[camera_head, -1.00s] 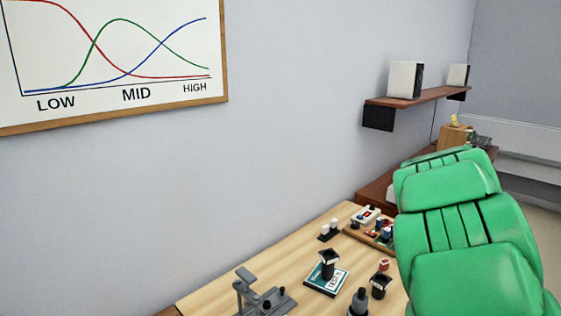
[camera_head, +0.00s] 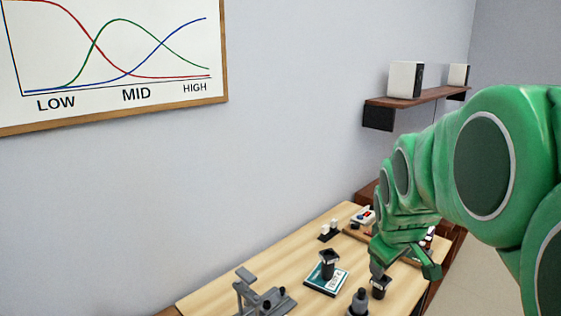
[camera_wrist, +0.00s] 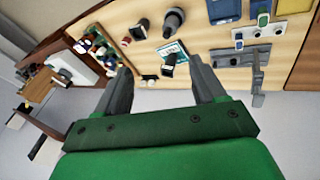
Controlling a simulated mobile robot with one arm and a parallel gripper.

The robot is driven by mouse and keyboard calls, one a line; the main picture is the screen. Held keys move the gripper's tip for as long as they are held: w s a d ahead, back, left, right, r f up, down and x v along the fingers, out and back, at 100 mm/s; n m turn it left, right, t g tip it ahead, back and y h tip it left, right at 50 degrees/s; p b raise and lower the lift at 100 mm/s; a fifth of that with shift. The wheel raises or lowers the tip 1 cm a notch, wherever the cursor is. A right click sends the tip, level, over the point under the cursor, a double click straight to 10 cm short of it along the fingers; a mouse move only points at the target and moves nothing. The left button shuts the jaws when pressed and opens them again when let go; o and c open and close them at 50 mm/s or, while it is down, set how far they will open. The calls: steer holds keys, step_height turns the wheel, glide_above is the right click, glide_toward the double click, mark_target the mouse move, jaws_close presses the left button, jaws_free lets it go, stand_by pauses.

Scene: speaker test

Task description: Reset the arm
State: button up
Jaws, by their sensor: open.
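My green arm comes in from the right side of the head view and bends down over the right part of the wooden workbench (camera_head: 296,246). My gripper (camera_head: 404,268) is at its end, pointing down beside a small black cup-like part (camera_head: 379,291). In the wrist view the two grey fingers of my gripper (camera_wrist: 160,72) are spread apart, with nothing held between them. A teal and white card (camera_wrist: 178,47) with a black part (camera_wrist: 168,66) on it shows beyond the fingers. My arm hides part of the bench's right end in the head view.
A grey metal stand (camera_head: 262,296) is at the bench's front left. A dark knobbed part (camera_head: 359,302) stands near the front edge. A wall shelf (camera_head: 420,97) bears white speakers (camera_head: 404,79). A framed chart (camera_head: 112,58) hangs at left. Bare bench lies left of the card.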

steer(key=s+a+f+m+g, duration=0.2)
steer(key=s, duration=0.7)
steer(key=s+a+f+m+g+y, duration=0.1)
steer(key=s+a+f+m+g, duration=0.1)
steer(key=s, duration=0.7)
steer(key=s+a+f+m+g+y, duration=0.1)
steer(key=s+a+f+m+g, duration=0.1)
steer(key=s, duration=0.6)
steer(key=shift+s+a+f+g, duration=0.3)
steer(key=shift+s+a+f, duration=0.1)
steer(key=shift+a, duration=0.45)
